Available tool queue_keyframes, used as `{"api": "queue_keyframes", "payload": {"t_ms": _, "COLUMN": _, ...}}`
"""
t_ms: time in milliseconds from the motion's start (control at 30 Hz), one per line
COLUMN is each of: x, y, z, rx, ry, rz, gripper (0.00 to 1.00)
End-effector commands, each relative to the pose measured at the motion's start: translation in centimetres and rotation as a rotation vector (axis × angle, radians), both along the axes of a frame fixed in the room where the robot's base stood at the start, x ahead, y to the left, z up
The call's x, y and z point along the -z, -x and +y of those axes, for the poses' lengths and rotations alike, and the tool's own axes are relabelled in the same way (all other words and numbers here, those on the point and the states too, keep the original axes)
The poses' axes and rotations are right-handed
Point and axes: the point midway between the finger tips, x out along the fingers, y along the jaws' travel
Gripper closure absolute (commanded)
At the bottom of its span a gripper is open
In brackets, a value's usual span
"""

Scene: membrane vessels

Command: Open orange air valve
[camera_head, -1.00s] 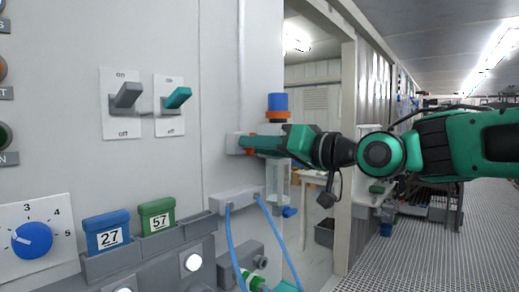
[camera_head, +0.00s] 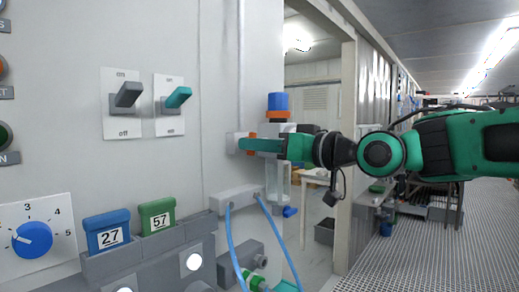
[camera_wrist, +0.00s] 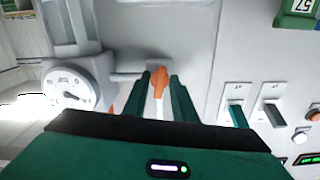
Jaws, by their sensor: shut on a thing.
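The orange air valve (camera_wrist: 160,86) shows in the wrist view between my two green fingers, on a grey fitting by the cabinet wall. My gripper (camera_wrist: 160,95) is shut on the orange valve handle; in the head view my gripper (camera_head: 252,145) reaches in from the right. The handle's far end and its exact angle are partly hidden by the fingers. A round pressure gauge (camera_wrist: 72,88) is left of the valve in the wrist view.
A blue-capped regulator (camera_head: 278,103) stands just behind my gripper. Two toggle switches (camera_head: 127,95), (camera_head: 177,97) are on the panel to the left. Blue hoses (camera_head: 270,222) hang below from a grey block (camera_head: 232,199). An open doorway and a clear grated floor (camera_head: 430,270) are to the right.

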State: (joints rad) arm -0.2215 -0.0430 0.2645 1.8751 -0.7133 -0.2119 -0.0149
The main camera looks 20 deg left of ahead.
Motion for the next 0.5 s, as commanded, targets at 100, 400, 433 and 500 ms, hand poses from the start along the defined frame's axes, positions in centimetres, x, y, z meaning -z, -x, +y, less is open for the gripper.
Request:
{"api": "queue_keyframes", "payload": {"t_ms": 100, "x": 0.16, "y": -0.54, "z": -0.34, "rx": 0.012, "ry": 0.002, "rz": 0.002, "gripper": 0.71}}
{"api": "queue_keyframes", "payload": {"t_ms": 400, "x": 0.07, "y": -0.34, "z": -0.23, "rx": 0.008, "ry": 0.001, "rz": 0.001, "gripper": 0.71}}
{"api": "queue_keyframes", "payload": {"t_ms": 433, "x": 0.06, "y": -0.31, "z": -0.25, "rx": 0.008, "ry": 0.001, "rz": 0.001, "gripper": 0.71}}
{"api": "queue_keyframes", "payload": {"t_ms": 500, "x": 0.04, "y": -0.22, "z": -0.44, "rx": 0.007, "ry": 0.000, "rz": 0.000, "gripper": 0.71}}
